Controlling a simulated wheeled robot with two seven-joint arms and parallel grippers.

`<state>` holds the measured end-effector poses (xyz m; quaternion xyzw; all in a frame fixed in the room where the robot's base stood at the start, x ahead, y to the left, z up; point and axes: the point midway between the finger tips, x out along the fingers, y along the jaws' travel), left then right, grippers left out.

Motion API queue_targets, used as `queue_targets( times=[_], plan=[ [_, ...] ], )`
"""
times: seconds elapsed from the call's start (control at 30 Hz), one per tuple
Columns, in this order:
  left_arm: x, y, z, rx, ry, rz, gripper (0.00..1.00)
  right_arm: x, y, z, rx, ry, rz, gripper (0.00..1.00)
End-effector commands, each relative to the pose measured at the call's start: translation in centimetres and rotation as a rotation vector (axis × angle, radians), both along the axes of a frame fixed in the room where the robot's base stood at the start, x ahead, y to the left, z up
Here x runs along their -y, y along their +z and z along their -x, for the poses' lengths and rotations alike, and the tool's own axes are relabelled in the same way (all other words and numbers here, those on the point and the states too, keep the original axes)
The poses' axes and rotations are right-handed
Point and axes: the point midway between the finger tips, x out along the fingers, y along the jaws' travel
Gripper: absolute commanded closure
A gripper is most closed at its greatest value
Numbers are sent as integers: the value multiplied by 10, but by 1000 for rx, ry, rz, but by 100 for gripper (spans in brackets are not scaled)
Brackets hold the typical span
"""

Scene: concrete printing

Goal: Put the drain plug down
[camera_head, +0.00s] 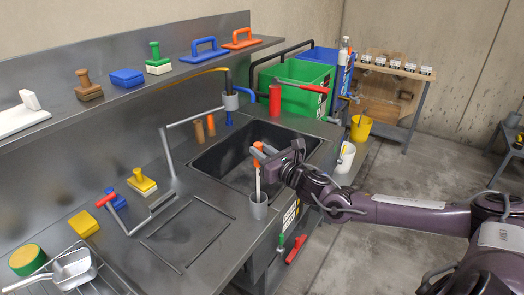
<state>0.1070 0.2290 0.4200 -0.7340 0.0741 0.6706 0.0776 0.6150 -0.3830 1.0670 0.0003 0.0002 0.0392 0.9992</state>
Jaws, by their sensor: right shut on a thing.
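My right gripper (268,153) reaches in from the right and is over the front edge of the dark sink (226,160). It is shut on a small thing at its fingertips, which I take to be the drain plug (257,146). Only a bit of orange shows there, and its shape is mostly hidden by the fingers. Just below, a white-stemmed tool with an orange top stands in a grey cup (259,207) on the counter; whether it touches the gripper is hard to tell. My left gripper is not in view.
A grey tap (230,99) and a red bottle (275,97) stand behind the sink. A dark rectangular outline (186,232) lies on the counter left of the cup, with bare metal around it. Sponges, brushes and a wire rack are farther left. Green (299,95) and blue bins stand behind.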

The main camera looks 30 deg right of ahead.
Motion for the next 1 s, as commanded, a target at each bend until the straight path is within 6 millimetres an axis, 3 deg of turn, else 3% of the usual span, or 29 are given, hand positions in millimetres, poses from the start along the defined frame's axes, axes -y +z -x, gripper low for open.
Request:
queue_targets(
  times=[0.17,0.2,0.37,0.73,1.0],
  plan=[
    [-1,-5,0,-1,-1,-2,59,0,-2,0,5,0,0,100],
    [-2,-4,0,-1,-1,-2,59,0,-3,0,1,0,0,75],
    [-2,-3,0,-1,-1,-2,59,0,-3,0,0,0,0,56],
    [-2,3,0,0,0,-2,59,0,4,0,1,0,0,56],
    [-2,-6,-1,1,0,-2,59,3,-2,37,-6,2,9,56]
  ],
)
